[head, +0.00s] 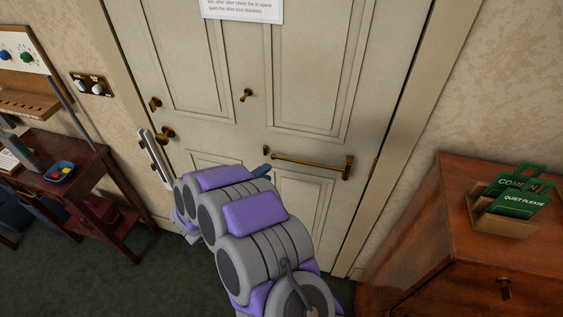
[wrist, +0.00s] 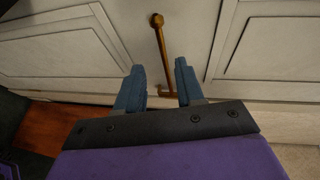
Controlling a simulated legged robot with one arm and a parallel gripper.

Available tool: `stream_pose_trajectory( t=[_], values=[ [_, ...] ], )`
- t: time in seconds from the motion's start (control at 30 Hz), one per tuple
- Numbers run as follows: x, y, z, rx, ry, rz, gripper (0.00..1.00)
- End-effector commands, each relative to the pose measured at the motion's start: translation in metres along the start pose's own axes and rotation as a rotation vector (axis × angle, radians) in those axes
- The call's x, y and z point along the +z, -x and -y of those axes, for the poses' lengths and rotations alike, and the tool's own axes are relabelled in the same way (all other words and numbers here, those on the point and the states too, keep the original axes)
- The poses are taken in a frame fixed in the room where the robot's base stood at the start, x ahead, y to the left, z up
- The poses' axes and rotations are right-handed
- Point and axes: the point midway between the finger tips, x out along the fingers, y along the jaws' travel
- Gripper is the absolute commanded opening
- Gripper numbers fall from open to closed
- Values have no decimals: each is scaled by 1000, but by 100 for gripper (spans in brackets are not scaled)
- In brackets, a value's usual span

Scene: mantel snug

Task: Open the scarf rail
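The scarf rail is most likely the brass bar (head: 308,162) fixed across the cream door (head: 225,112) at mid height. It has a bracket at its right end and lies roughly level, near the door face. In the wrist view the bar (wrist: 161,42) runs up the picture from between my fingers to a round end at the top. My gripper (wrist: 160,74) is open, with two blue fingers apart. Part of the bar lies in line with the gap between them; I cannot tell whether they touch it. In the head view my arm hides most of the gripper.
The door also bears a brass knob (head: 165,133), a small hook (head: 246,95) and a paper notice (head: 242,9). A wooden cabinet (head: 463,225) with green signs (head: 517,195) stands right. A dark red table (head: 75,170) stands left. Green carpet (head: 110,275) is open at lower left.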

Motion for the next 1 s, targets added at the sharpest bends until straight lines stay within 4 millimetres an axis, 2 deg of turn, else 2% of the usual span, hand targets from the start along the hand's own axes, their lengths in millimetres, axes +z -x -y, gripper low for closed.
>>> stream_pose_trajectory(
  t=[0.03, 0.3, 0.5, 0.67, 0.93, 1.0],
  values=[
    [-1, -12, 0, -2, 0, -3, 37],
    [-1, -62, 0, -1, 0, -2, 37],
    [0, -87, 0, -3, 2, -1, 37],
    [0, -96, 0, -3, 2, 0, 37],
    [1, -97, 0, -2, 2, 1, 37],
    [1, -97, 0, -2, 2, 1, 33]
  ],
)
